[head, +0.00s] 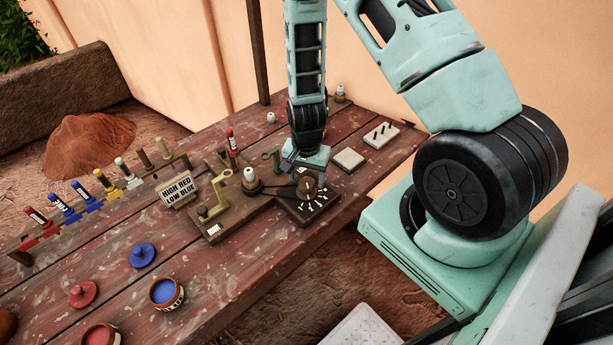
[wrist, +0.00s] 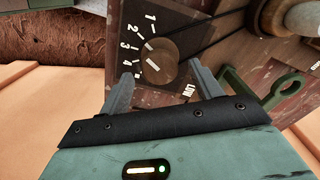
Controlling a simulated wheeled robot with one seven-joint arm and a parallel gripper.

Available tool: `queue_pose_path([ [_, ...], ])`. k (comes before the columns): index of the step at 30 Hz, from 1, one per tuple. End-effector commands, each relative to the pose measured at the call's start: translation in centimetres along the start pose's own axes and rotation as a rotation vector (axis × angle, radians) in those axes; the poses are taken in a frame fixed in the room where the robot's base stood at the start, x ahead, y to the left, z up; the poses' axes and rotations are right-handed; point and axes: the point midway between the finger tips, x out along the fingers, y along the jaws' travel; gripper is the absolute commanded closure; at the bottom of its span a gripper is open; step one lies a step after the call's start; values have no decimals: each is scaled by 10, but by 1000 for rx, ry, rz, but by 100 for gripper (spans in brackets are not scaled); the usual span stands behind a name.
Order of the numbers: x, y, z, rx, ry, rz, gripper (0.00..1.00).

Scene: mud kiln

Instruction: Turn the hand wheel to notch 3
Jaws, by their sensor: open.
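The hand wheel (head: 307,187) is a small brown round knob on a dark board (head: 322,211) with white marks, near the right part of the table. In the wrist view the wheel (wrist: 163,62) shows from above, with a pale bar on its face. The numerals 1 to 4 curve along its left side. I cannot tell for sure which notch the bar points to. My gripper (wrist: 161,74) is open, with one finger on each side of the wheel in the picture. Contact is not clear. In the head view my gripper (head: 309,168) is just over the wheel, its fingers partly hidden.
A wooden block with a brass-coloured lever (head: 216,195) and a white-topped post (head: 250,178) stand left of the wheel. A green ring-shaped handle (wrist: 280,90) is close to my right finger. A sign (head: 178,190) and paint pots (head: 165,292) are further left.

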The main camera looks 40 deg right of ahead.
Motion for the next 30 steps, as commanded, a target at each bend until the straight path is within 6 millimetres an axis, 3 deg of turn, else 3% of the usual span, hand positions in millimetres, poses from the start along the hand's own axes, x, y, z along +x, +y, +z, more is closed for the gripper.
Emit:
queue_pose_path([
  [6,12,0,0,1,0,0,36],
  [14,14,0,0,1,1,-1,36],
  [15,14,0,0,1,1,-1,38],
  [20,13,0,0,0,0,-1,80],
  [30,14,0,0,-43,1,-1,80],
])
